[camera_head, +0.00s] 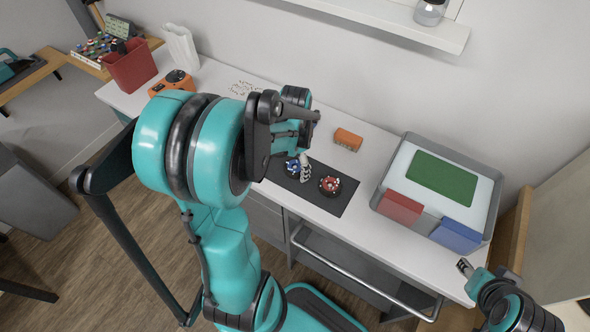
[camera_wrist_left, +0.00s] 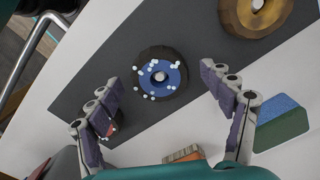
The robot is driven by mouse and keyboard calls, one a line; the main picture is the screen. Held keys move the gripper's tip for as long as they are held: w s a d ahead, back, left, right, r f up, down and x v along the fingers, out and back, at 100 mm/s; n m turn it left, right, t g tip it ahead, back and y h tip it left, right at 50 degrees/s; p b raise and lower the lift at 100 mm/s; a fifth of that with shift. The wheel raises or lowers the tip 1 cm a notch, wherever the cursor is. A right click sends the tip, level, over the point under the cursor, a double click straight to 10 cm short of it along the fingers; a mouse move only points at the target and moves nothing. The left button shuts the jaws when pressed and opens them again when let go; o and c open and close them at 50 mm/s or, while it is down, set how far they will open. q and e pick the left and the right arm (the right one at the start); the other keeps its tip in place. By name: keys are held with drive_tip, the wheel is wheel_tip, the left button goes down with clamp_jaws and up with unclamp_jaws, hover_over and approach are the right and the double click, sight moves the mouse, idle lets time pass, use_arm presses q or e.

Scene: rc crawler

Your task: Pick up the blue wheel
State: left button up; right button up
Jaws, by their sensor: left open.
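The blue wheel (camera_wrist_left: 160,78), a black tyre with a blue hub and white dots, lies flat on the dark mat (camera_wrist_left: 65,85). In the head view the blue wheel (camera_head: 291,168) is partly hidden by my left gripper (camera_head: 304,166). My left gripper is open above the wheel. In the left wrist view its fingers stand on either side of the wheel, with visible gaps to it. My right gripper (camera_head: 464,267) is at the table's front right edge, far from the wheel; its jaw opening is too small to judge.
A red wheel (camera_head: 330,185) lies beside the blue one on the mat. A gold wheel (camera_wrist_left: 256,12) is on the mat's other side. An orange block (camera_head: 348,139) is behind. A grey tray (camera_head: 378,200) with coloured blocks stands right. A red bin (camera_head: 131,66) is far left.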

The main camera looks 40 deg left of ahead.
use_arm(q)
drive_tip(key=shift+r, duration=0.1)
drive_tip(key=c, duration=1.2)
drive_tip(key=shift+c, duration=0.2)
